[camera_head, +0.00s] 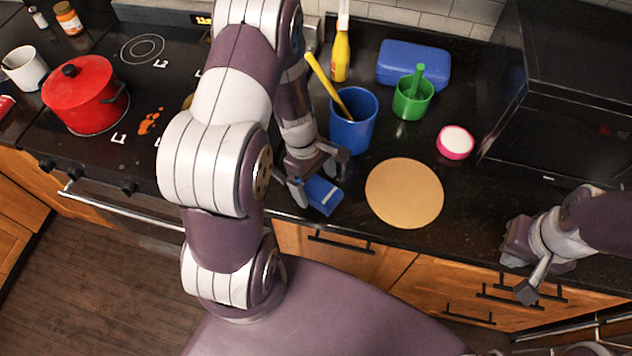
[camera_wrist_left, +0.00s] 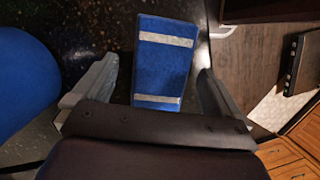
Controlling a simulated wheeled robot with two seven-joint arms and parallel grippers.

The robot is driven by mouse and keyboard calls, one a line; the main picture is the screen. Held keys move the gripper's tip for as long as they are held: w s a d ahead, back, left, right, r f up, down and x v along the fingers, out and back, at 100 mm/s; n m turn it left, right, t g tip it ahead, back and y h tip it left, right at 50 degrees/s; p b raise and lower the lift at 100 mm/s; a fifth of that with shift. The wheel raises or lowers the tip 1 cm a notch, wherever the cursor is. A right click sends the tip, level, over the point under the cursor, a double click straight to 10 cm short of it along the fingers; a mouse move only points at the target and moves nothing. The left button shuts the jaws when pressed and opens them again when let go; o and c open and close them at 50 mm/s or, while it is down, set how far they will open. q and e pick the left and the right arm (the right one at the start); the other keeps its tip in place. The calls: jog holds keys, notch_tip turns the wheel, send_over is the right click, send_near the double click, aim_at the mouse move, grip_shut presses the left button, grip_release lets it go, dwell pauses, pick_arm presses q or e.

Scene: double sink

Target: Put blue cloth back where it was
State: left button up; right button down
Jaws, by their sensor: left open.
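The blue cloth (camera_head: 322,196) lies folded on the black counter near its front edge, just left of the round tan board. In the left wrist view the blue cloth (camera_wrist_left: 163,65) shows two light stripes and lies between my open fingers, with a gap on both sides. My left gripper (camera_head: 318,180) is over the cloth, open and not gripping it; it also shows in the left wrist view (camera_wrist_left: 155,85). My right gripper (camera_head: 528,275) hangs at the right, in front of the counter, away from the cloth; its finger opening is not clear.
A blue cup (camera_head: 353,128) with a yellow utensil stands close behind my left gripper. The round board (camera_head: 404,193) lies to the right. A green mortar (camera_head: 412,98), pink bowl (camera_head: 455,143), blue box (camera_head: 413,65) and yellow bottle (camera_head: 341,55) stand farther back. A red pot (camera_head: 84,100) sits on the stove.

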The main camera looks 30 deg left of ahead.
pick_arm(q)
jog(key=s+v, duration=0.1)
jog(key=v, duration=1)
jog(key=s+d+r+m+t+y, duration=0.1)
jog(key=s+d+r+m, duration=0.1)
jog(key=m, duration=0.6)
jog(key=s+d+r+m+t+y, duration=0.1)
jog(key=d+m, duration=0.3)
jog(key=m, duration=0.4)
jog(key=shift+s+r+y+b, duration=0.3)
jog(key=shift+s+r+y, duration=0.2)
jog(key=shift+s+r, duration=0.1)
